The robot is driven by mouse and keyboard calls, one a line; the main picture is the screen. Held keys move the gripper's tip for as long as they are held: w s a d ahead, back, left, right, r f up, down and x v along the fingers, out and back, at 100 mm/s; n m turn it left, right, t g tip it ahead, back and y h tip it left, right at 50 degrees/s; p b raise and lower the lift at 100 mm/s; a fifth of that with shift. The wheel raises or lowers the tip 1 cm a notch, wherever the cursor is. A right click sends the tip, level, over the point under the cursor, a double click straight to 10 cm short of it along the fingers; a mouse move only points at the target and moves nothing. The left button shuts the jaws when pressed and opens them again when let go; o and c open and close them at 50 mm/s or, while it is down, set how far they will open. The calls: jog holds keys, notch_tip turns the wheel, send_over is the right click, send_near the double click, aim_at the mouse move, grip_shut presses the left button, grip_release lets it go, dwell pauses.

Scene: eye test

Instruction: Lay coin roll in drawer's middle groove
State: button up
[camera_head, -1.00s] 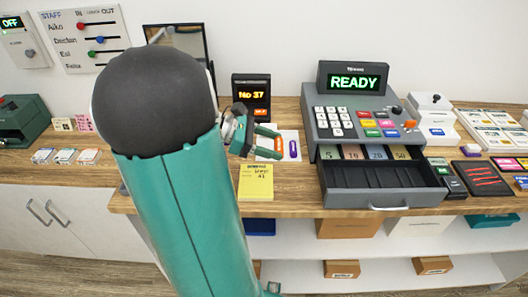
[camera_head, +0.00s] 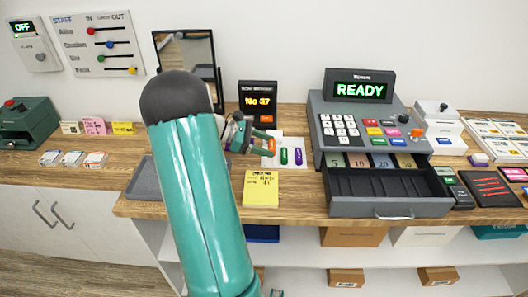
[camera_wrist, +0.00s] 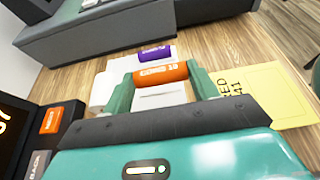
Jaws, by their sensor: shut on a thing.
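My gripper (camera_wrist: 161,82) is shut on the orange coin roll (camera_wrist: 160,73), one finger at each end, in the wrist view. In the head view my gripper (camera_head: 266,143) is by the white card (camera_head: 291,142), with the orange roll (camera_head: 270,147) at its tips. I cannot tell whether the roll still touches the card. A green roll (camera_head: 284,156) and a purple roll (camera_head: 298,156) lie to its right; the purple one (camera_wrist: 155,53) also shows in the wrist view. The cash drawer (camera_head: 392,208) is open, with dark parallel grooves in front and numbered compartments behind.
The grey register (camera_head: 317,130) stands above the drawer, its display (camera_head: 360,90) reading READY. A yellow note (camera_head: 261,190) lies on the wooden counter, left of the drawer. A ticket display (camera_head: 258,98) stands behind the rolls. A grey tray (camera_head: 143,180) is partly hidden by my arm.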

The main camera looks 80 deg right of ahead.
aim_at(264, 158)
jog(key=shift+w+d+f, duration=0.15)
jog(key=shift+d+f, duration=0.2)
jog(key=shift+f, duration=0.15)
jog(key=shift+w+d+f, duration=0.1)
jog(key=shift+d+f, duration=0.1)
jog(key=shift+f, duration=0.45)
jog(key=shift+w+d+f, duration=0.1)
jog(key=shift+d+f, duration=0.05)
jog(key=shift+f, duration=0.85)
jog(key=shift+a, duration=0.1)
jog(key=shift+f, duration=0.1)
jog(key=o, duration=1.1)
jog(key=shift+c, duration=0.2)
jog(key=v, duration=1.3)
jog(key=shift+w+f, duration=0.1)
jog(key=shift+w, duration=0.3)
